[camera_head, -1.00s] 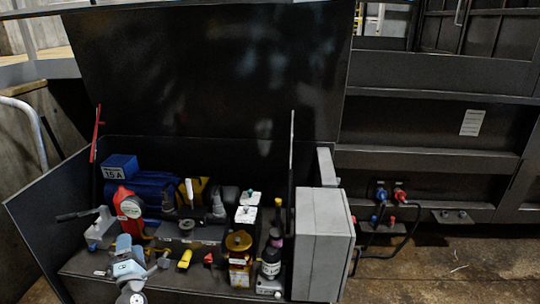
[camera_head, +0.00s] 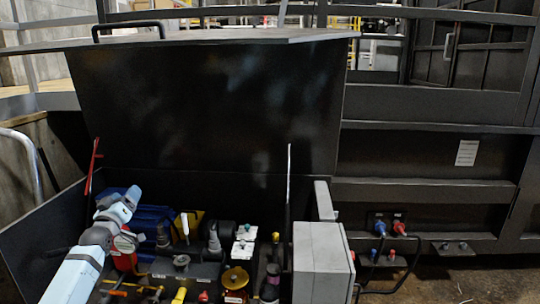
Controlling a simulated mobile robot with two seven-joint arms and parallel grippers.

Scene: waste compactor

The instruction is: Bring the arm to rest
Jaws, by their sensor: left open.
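My left arm (camera_head: 82,268), light blue and grey, comes in from the bottom left and reaches up over the left part of the open compactor box. My left gripper (camera_head: 132,196) is at the far end of that arm, small and seen from behind; it is open, and I see nothing held in it. It shows in front of the blue motor (camera_head: 153,218) and above the red round part (camera_head: 125,242). I cannot tell how far it is from them. My right gripper is not in view.
The raised black lid (camera_head: 210,110) stands behind the machinery. A red lever (camera_head: 93,165) rises at left, a thin strut (camera_head: 289,190) at right. A grey cabinet (camera_head: 322,262) stands right of the machinery. Blue and red plugs with cables (camera_head: 390,228) are farther right.

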